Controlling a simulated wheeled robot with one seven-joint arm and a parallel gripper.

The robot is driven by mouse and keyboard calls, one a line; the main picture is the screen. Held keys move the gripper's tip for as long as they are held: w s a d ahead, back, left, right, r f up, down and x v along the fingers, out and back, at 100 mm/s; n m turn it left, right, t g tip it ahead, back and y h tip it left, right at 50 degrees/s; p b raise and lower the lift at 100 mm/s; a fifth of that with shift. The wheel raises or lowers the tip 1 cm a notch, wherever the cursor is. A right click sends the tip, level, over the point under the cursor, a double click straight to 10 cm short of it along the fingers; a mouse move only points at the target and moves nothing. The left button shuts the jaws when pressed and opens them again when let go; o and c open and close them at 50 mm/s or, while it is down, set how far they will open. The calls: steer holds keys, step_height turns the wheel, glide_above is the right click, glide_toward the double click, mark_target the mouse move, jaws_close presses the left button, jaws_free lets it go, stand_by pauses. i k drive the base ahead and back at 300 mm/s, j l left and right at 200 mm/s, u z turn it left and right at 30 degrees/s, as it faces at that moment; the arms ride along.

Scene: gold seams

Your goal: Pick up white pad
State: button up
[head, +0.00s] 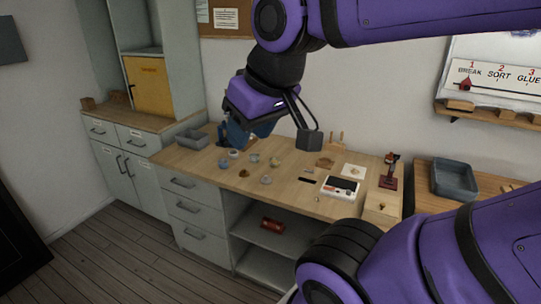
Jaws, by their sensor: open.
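A white square pad (353,171) lies flat on the wooden worktop (290,187), toward its back right. A small pale tan item appears to rest on it. My gripper (238,136) is above the worktop's back left part, well to the left of the pad. It is open, and I see nothing held in it. The fingertips are small and partly hidden by the wrist.
A white and dark box (341,188) lies just in front of the pad. A red-and-dark stand (389,172) is to its right. Several small cups and shards (243,173) sit left of centre. Grey trays (192,139) (455,180) stand at both sides.

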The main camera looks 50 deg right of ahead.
mark_target(310, 168)
steer(key=i+j+z, duration=0.15)
steer(key=i+z, duration=0.25)
steer(key=i+j+z, duration=0.2)
steer(key=z, duration=0.25)
steer(key=i+j+z, duration=0.5)
steer(key=j+z, duration=0.35)
steer(key=i+j+z, duration=0.25)
steer(key=k+j, duration=0.05)
steer(key=k, duration=0.05)
